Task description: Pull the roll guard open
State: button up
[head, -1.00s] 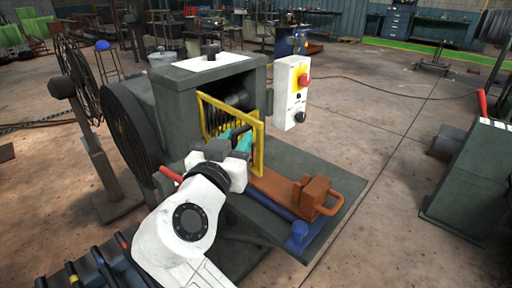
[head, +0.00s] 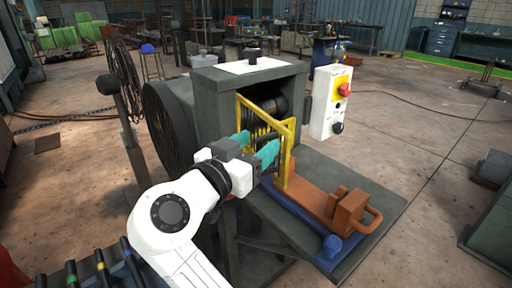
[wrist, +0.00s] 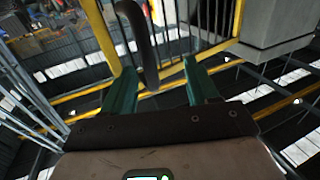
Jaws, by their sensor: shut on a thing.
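The roll guard (head: 291,140) is a yellow barred frame at the front of the grey machine housing. It stands angled out from the opening, with dark rolls showing behind it. My gripper (head: 262,142) is at the guard's near face, its teal fingers either side of the grip. In the wrist view, a dark upright handle (wrist: 145,45) on the guard stands between the fingers (wrist: 160,75), and my gripper is shut on it. The yellow frame and bars (wrist: 225,22) show behind. In the head view the handle is hidden by the fingers.
A white control box (head: 330,104) with a red button hangs right of the housing (head: 210,100). An orange block with a loop handle (head: 350,211) and a blue rail (head: 331,250) lie on the base plate (head: 385,190).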

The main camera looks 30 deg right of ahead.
jog(key=shift+w+a+r, duration=0.1)
jog(key=shift+w, duration=0.1)
jog(key=s+r+p, duration=0.1)
jog(key=s+r, duration=1.1)
jog(key=s, duration=0.2)
jog(key=shift+s+a+r, duration=0.25)
jog(key=shift+a+r, duration=0.1)
jog(key=shift+r, duration=0.05)
